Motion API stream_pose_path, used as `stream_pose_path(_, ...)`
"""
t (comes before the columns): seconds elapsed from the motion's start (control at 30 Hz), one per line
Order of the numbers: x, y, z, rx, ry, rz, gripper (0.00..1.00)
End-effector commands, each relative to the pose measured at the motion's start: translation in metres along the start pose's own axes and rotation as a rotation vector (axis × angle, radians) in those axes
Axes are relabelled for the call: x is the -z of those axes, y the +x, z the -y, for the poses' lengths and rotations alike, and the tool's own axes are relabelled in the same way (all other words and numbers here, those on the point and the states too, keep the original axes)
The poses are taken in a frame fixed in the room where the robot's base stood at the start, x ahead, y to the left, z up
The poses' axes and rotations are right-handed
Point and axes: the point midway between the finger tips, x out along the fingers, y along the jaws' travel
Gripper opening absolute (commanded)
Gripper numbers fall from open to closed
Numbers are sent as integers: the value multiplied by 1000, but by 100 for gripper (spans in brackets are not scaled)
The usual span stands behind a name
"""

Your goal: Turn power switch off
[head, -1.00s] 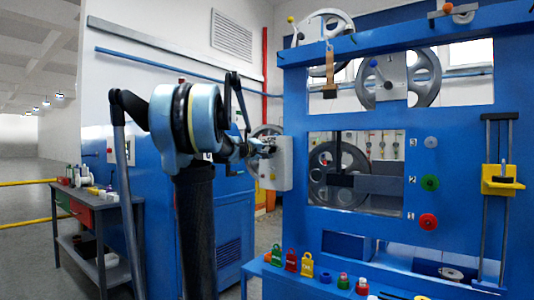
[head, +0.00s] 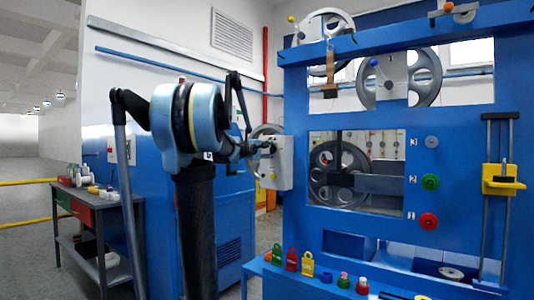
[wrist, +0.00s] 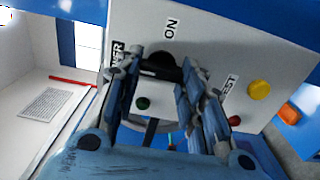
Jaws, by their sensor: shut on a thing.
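The power switch is a black rotary knob (wrist: 160,60) on a light grey control box (wrist: 215,45), under the word ON and beside a partly hidden label. The control box also shows in the head view (head: 283,165), on the side of the blue machine. My gripper (wrist: 163,70) has its two fingers on either side of the knob and is shut on it. In the head view my gripper (head: 266,149) reaches the front of the box. The fingers hide part of the knob, so its exact angle is unclear.
A green button (wrist: 143,103), a yellow button (wrist: 259,89) and a red button (wrist: 233,120) sit close around the fingers. The blue machine frame (head: 295,110) stands right of the arm. A workbench (head: 85,200) with small items is at the left.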

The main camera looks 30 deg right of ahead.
Motion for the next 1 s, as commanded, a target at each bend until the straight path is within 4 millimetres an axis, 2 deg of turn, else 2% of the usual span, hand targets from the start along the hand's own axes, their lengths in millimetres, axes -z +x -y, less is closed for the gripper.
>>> stream_pose_path(0.33, 1, -1, 2, 2, 1, -4, 12)
stream_pose_path(0.37, 1, -1, 2, 2, 1, -4, 43)
stream_pose_path(0.4, 1, -1, 2, 2, 1, -4, 52)
stream_pose_path(0.43, 1, -1, 2, 2, 1, -3, 57)
stream_pose_path(0.8, 0, -2, 1, 1, 0, 0, 57)
stream_pose_path(1.0, 0, -21, 1, 1, 0, -2, 57)
